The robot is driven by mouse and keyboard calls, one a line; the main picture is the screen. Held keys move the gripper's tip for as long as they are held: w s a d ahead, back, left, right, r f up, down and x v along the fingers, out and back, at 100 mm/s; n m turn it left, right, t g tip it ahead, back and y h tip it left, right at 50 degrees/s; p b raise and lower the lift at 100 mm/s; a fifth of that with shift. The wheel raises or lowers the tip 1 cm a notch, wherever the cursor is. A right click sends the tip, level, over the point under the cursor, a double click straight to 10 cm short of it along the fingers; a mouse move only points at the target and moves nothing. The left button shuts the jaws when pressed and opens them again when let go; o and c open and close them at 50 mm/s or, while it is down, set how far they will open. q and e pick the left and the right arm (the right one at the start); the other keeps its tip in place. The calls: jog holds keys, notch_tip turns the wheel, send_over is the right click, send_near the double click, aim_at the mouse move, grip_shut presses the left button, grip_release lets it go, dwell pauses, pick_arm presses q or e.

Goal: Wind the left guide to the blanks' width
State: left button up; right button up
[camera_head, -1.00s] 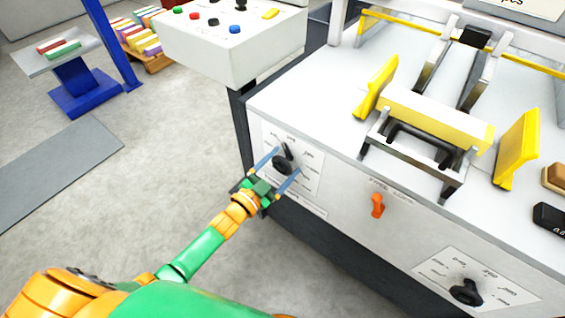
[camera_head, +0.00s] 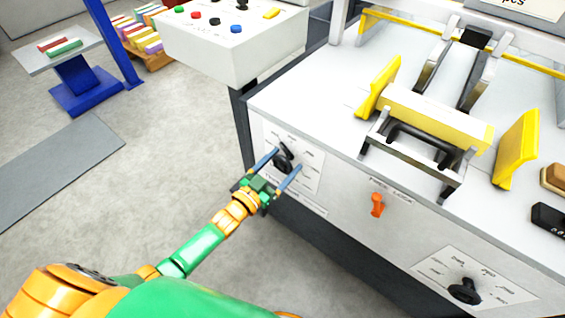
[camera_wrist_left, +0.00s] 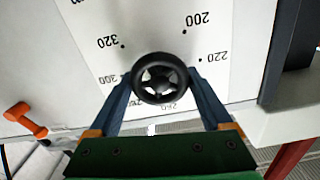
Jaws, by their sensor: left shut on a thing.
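The black hand knob (camera_head: 283,161) sits on a white dial plate on the machine's front, with numbers printed round it. In the left wrist view the knob (camera_wrist_left: 160,79) is a round spoked wheel between my fingers, near printed 200, 220, 300 and 320. My left gripper (camera_head: 278,170) is shut on the knob, one blue finger on each side. The yellow left guide (camera_head: 379,88) stands on the machine top, at the left end of a pale yellow block (camera_head: 435,118), perhaps the blanks. The yellow right guide (camera_head: 516,150) stands apart from its right end. My right gripper is out of view.
An orange lever (camera_head: 377,204) and a second black knob (camera_head: 465,291) are on the machine front to the right. A control box (camera_head: 232,48) with buttons overhangs at upper left.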

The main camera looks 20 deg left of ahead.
pick_arm(q)
jog(key=shift+f, duration=0.1)
jog(key=o, duration=1.2)
jog(key=shift+c, duration=0.2)
jog(key=p+v, duration=0.1)
jog(key=v, duration=0.6)
jog(key=shift+s+a, duration=0.1)
